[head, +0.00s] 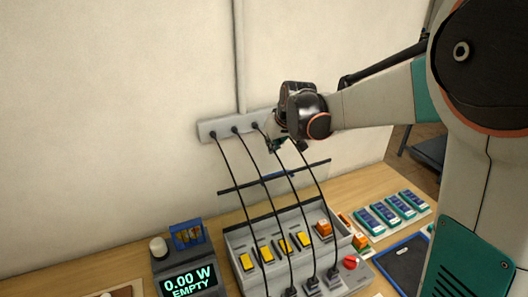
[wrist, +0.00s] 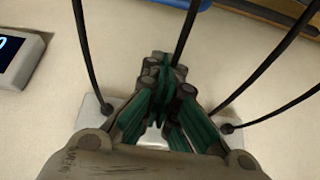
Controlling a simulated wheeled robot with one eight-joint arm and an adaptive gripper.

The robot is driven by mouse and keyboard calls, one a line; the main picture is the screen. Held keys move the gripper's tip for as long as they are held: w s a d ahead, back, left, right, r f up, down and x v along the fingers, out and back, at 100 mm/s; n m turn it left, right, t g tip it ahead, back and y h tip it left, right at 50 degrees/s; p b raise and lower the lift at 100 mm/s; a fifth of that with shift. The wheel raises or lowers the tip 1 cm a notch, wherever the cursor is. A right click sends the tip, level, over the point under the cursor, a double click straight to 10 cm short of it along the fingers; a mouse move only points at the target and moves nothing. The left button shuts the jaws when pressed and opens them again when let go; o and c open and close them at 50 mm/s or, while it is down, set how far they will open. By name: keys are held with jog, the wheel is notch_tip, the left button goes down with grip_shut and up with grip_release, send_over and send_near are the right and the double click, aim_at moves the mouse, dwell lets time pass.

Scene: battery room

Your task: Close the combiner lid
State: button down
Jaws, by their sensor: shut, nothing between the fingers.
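The combiner box (head: 232,240) is a grey case on the bench, with yellow switches and orange parts inside. Its lid (head: 232,191) appears as a clear panel with dark edges, standing raised at the back of the box. The lid has a blue part near the middle of its top edge. My gripper (head: 274,147) is up by the wall, above the lid and apart from it. In the wrist view my gripper (wrist: 160,115) has its green-padded fingers together and empty. A dark bar with blue beside it, perhaps the lid's edge, shows at the top there.
Several black cables (head: 229,163) hang from a grey wall strip (head: 206,130) down to the box front, crossing before the lid. One passes close to my fingers. A display reading "0.00 W EMPTY" (head: 188,279) stands left. Blue modules (head: 385,213) and a dark tray (head: 405,262) lie right.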

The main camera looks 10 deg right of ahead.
notch_tip(320, 180, down, 10)
jog(key=w, duration=0.1)
jog(key=shift+w+a+r+b, duration=0.15)
jog(key=shift+w+r+b, duration=0.1)
jog(key=shift+w+b, duration=0.05)
dwell(0.5)
jog(key=shift+s, duration=0.1)
